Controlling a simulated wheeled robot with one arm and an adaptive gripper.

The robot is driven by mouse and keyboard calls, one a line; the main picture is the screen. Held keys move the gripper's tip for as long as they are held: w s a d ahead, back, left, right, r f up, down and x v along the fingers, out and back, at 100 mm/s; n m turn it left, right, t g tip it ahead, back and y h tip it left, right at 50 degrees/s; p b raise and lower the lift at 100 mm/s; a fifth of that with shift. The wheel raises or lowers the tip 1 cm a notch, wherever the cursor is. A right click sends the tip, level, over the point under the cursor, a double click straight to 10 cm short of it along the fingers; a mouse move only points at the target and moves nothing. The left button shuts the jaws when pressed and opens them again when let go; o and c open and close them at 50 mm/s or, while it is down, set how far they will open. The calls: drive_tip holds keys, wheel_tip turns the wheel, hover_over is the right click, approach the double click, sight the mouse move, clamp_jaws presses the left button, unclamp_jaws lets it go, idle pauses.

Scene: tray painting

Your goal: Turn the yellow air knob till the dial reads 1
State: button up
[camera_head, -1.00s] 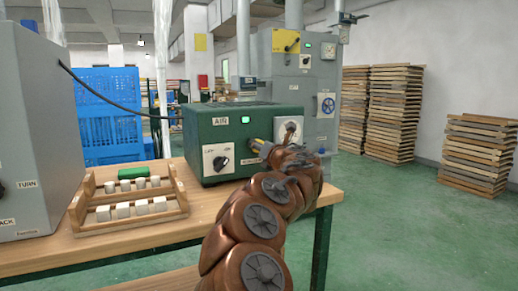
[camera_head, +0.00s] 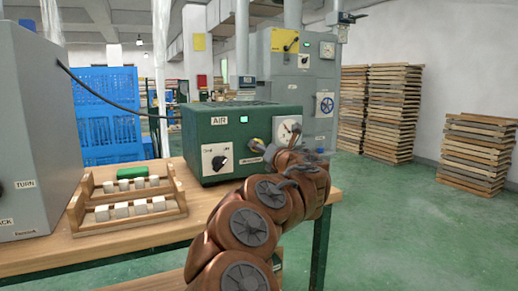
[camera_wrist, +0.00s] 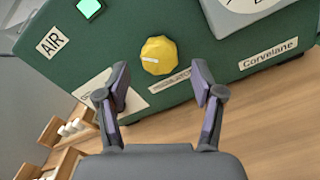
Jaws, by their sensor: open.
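The green AIR box (camera_head: 205,131) stands on the wooden table, with a lit green lamp and a white dial (camera_head: 286,128) on its front. The dial has a dark needle; its numbers are too small to read. In the wrist view the yellow knob (camera_wrist: 160,55) sits on the box's front with a pale mark on its left side. Only a bit of yellow knob (camera_head: 256,144) shows in the head view beside my arm. My gripper (camera_wrist: 163,85) is open, its two fingers short of the knob, one to each side and not touching it. The dial (camera_wrist: 245,5) is mostly cut off at the wrist view's top.
A black switch (camera_head: 219,161) is on the box's left front. A wooden rack (camera_head: 130,222) with white blocks and a green block stands on the table (camera_head: 150,250). A grey cabinet (camera_head: 40,130) stands at left.

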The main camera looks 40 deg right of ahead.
drive_tip(key=v, duration=0.8)
drive_tip(key=shift+s+a, duration=0.15)
drive_tip(key=shift+s, duration=0.05)
drive_tip(key=shift+r, duration=0.1)
drive_tip(key=s+r+m+g+h+p, duration=0.2)
drive_tip(key=r+m+h+p, duration=0.2)
drive_tip(key=r+m+p, duration=0.4)
drive_tip(key=s+r+m+g+h+p, duration=0.2)
drive_tip(key=r+m+h+p, duration=0.3)
drive_tip(key=r, duration=0.5)
drive_tip(key=s+a+f+m+g+y+p, duration=0.3)
drive_tip(key=a+f+m+p, duration=0.1)
drive_tip(key=a+p, duration=0.25)
drive_tip(key=s+a+f+m+g+y+p, duration=0.25)
drive_tip(key=a+m+p, duration=0.25)
drive_tip(key=a, duration=0.3)
drive_tip(key=s+a+f+m+g+y+p, duration=0.2)
drive_tip(key=a+f+m+g+y+p, duration=0.15)
drive_tip(key=a+p, duration=0.3)
drive_tip(key=s+a+f+g+y+p, duration=0.1)
drive_tip(key=s+a+g+y+p, duration=0.4)
drive_tip(key=s+a, duration=1.1)
drive_tip(key=a+p, duration=0.1)
drive_tip(key=a, duration=0.2)
drive_tip(key=shift+f+m+g+y, duration=0.3)
drive_tip(key=shift+m+g+y, duration=0.05)
drive_tip(key=shift+g+y, duration=0.05)
